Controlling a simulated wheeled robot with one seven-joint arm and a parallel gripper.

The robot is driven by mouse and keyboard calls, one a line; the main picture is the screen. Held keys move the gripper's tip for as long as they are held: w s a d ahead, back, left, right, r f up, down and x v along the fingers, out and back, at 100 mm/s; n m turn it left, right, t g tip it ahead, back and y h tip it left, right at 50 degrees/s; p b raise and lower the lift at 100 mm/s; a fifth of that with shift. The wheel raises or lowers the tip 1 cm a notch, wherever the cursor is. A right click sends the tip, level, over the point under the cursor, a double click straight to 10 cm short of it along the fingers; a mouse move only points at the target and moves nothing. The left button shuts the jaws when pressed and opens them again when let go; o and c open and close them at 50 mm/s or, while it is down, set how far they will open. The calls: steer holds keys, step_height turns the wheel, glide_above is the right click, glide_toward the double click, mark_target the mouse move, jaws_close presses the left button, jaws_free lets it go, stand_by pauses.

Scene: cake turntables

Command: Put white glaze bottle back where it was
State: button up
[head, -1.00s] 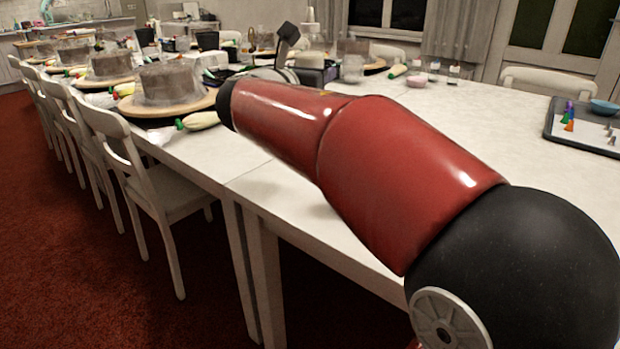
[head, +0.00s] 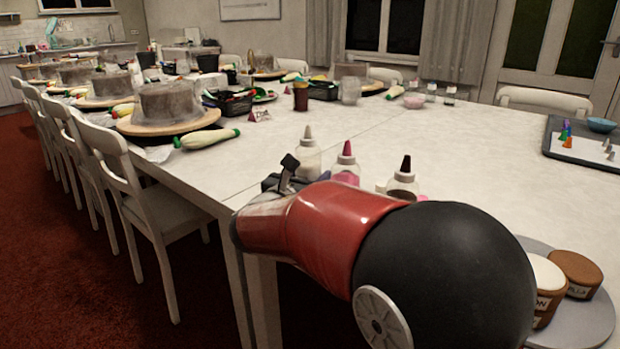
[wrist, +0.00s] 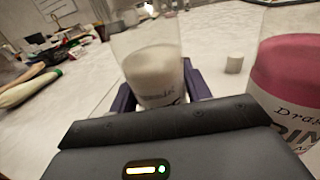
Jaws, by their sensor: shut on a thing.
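The white glaze bottle (head: 307,158) is a clear squeeze bottle with white contents and a pale nozzle. In the wrist view the bottle (wrist: 152,72) is between the fingers of my gripper (wrist: 160,92), which is shut on it. In the head view my gripper (head: 285,180) is partly hidden by my arm. The bottle looks upright, near the front table edge. I cannot tell whether its base touches the table. A pink bottle (head: 346,165) stands just right of it and also shows close by in the wrist view (wrist: 290,75).
A dark-topped bottle (head: 403,178) stands right of the pink one. A small pale cylinder (wrist: 234,64) lies behind the held bottle. A grey round tray (head: 590,322) with labelled jars is at the right. Turntables (head: 170,125) and piping bags line the left. The table's middle is clear.

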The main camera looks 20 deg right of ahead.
steer(key=shift+f, duration=0.15)
steer(key=o, duration=0.7)
steer(key=shift+a, duration=0.1)
